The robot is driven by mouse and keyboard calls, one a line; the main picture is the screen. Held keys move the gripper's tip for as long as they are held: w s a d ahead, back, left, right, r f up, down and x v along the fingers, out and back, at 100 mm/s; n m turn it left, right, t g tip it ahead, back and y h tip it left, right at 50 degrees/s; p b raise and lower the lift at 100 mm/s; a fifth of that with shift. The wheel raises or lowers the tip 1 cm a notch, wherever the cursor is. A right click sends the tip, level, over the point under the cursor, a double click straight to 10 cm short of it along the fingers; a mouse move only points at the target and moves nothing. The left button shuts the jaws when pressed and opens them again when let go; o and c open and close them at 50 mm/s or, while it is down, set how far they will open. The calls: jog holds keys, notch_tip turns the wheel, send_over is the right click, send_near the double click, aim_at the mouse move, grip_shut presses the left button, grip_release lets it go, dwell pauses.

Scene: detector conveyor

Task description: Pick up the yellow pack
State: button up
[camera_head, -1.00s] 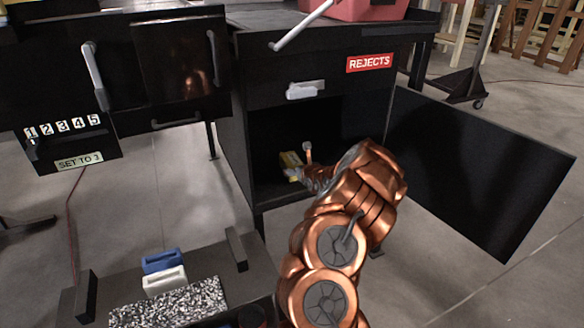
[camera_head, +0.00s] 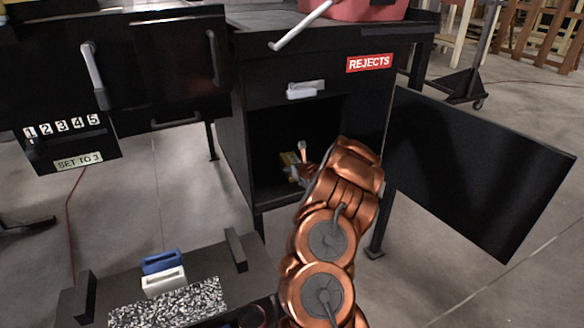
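The yellow pack (camera_head: 290,160) is a small yellow shape inside the dark open compartment of the black rejects cabinet (camera_head: 265,95). It is partly hidden by my gripper (camera_head: 298,168). My copper-coloured arm reaches into the compartment from the front. The gripper is at the pack, with one pale finger (camera_head: 302,150) pointing up beside it. The other finger and the contact with the pack are too small and dark to make out, so I cannot tell whether it is open or shut.
The cabinet door (camera_head: 475,165) stands wide open to the right. Above the compartment is a closed drawer with a white handle (camera_head: 305,91) and a red REJECTS label (camera_head: 370,63). A blue block (camera_head: 162,262) and a white block (camera_head: 164,282) stand on a dark tray (camera_head: 207,268) at lower left.

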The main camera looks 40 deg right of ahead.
jog(key=c, duration=1.3)
jog(key=shift+r, duration=0.1)
